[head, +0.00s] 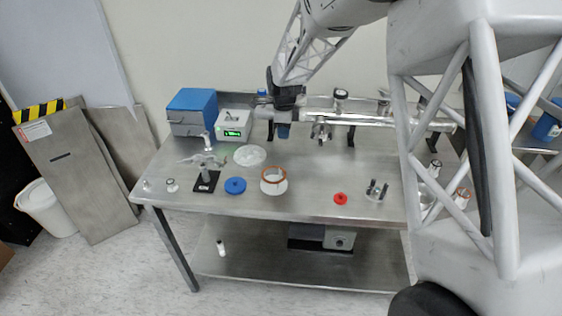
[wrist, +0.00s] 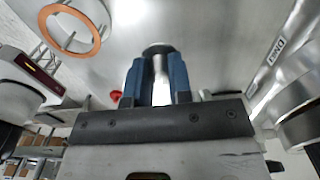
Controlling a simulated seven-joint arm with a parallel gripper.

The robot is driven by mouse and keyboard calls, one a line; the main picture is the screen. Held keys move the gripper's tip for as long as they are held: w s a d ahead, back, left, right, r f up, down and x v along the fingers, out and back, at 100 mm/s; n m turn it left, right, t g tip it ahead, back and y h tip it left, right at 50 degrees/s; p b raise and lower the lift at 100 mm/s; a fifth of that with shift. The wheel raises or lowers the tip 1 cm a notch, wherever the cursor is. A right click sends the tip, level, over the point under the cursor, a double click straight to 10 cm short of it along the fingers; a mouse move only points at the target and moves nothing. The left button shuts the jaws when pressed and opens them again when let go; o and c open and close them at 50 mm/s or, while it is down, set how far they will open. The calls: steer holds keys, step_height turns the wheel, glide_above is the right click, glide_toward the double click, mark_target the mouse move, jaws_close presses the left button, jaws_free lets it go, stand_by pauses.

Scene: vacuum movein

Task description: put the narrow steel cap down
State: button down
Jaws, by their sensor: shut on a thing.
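My gripper (wrist: 159,82) is shut on the narrow steel cap (wrist: 158,50), a shiny metal cylinder with a wider, darker round end. It sits between the two blue fingers in the wrist view. In the head view my gripper (head: 284,131) hangs over the back part of the steel table (head: 310,205), near the left end of the long steel tube (head: 365,117). The cap cannot be made out there. Whether it touches anything below is not clear.
A copper ring (head: 273,180), blue disc (head: 235,185), red cap (head: 340,198) and clear dish (head: 250,155) lie on the table. A black-based stand (head: 207,181) is at left. A white box with green display (head: 234,125) stands behind.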

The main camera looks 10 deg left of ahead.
steer(key=shift+s+a+f, duration=0.1)
steer(key=shift+a+f, duration=0.1)
steer(key=shift+a, duration=0.3)
glide_above(281, 161)
steer(key=shift+f, duration=3.15)
steer(key=shift+f, duration=1.85)
steer(key=shift+f, duration=0.1)
steer(key=c, duration=1)
jaws_free()
